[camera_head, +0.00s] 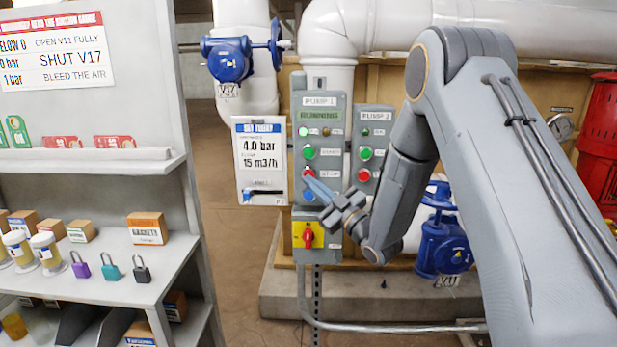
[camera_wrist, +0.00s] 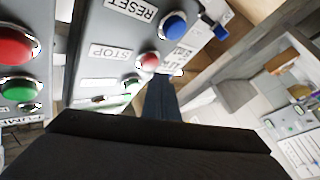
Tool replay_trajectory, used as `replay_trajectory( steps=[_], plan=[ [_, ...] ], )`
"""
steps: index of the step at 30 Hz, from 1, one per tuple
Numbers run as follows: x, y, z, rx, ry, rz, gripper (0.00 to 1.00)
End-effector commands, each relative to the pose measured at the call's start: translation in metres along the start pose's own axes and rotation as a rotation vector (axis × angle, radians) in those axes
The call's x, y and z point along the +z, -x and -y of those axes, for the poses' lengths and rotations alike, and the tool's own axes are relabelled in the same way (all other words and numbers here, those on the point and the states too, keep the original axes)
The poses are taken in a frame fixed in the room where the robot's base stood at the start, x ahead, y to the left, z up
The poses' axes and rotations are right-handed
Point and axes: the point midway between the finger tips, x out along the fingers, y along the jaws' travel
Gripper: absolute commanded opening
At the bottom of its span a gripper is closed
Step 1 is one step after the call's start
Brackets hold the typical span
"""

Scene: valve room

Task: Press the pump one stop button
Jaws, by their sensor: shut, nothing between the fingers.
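The grey pump one panel (camera_head: 338,133) is upright, labelled PUMP 1, with a display reading RUNNING. Its red stop button (camera_head: 309,172) sits below the green start button (camera_head: 309,153) and above the blue reset button (camera_head: 309,195). In the wrist view the red stop button (camera_wrist: 149,61) is beside its STOP label, between the blue button (camera_wrist: 174,25) and a green one (camera_wrist: 131,84). My gripper (camera_head: 308,180) is shut and empty, its tip close to the stop button. In the wrist view my shut fingers (camera_wrist: 160,82) end just beside that button; I cannot tell whether they touch.
The pump two panel (camera_head: 372,135), with its own red button (camera_head: 364,174), stands close on the right. A red rotary switch (camera_head: 308,236) on yellow is below. A white notice board (camera_head: 260,150) hangs left. A shelf (camera_head: 150,262) with padlocks and boxes is farther left.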

Motion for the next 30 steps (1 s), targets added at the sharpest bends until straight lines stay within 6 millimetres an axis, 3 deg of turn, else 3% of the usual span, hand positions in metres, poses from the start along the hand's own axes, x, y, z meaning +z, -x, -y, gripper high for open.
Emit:
replay_trajectory(
  steps=[30],
  plan=[
    [0.0059, -0.008, -0.0059, 0.0, 0.0, 0.0, 0.0]
  ],
)
